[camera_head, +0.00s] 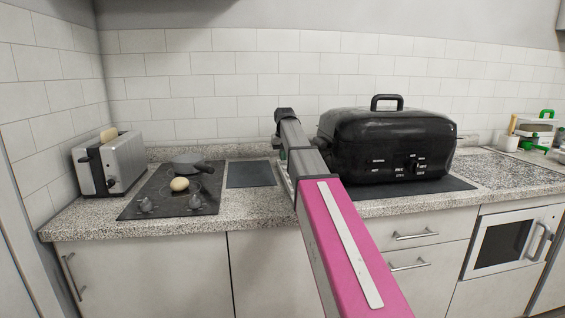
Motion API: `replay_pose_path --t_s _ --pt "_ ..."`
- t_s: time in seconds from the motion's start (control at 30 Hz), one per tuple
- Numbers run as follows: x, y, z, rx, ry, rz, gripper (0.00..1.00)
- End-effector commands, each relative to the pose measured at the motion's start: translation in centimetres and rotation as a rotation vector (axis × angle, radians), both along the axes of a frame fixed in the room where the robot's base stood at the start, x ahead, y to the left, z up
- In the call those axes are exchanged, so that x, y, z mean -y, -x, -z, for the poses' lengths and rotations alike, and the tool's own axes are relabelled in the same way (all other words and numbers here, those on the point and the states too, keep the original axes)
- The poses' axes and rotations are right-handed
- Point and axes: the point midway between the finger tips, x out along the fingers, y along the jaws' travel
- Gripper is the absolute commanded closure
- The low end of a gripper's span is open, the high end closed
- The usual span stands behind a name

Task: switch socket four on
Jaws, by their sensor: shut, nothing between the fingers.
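I cannot make out a socket or its switch in the head view. A narrow pale object with a small green patch (283,154) shows at the left edge of my arm, mostly hidden behind it and too small to identify. My arm reaches from the bottom of the view up over the counter, ending in a dark joint in front of the tiled wall. I cannot make out the fingers of my gripper.
A black roaster (385,140) stands right of my arm. A toaster (110,163) and a hob (152,203) with a pan (190,164) and round yellowish item (180,184) are left. A dark mat (250,174) is bare. Small items stand far right.

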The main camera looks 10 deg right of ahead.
Motion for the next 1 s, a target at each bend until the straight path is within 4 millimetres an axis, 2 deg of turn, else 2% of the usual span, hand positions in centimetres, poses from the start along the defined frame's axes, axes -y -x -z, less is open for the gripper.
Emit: replay_pose_path --t_s 0.57,1.0 --pt "0.0 0.0 0.5 0.001 0.000 0.000 1.00" --pt "0.0 -0.1 -2.0 0.001 0.000 0.000 1.00"
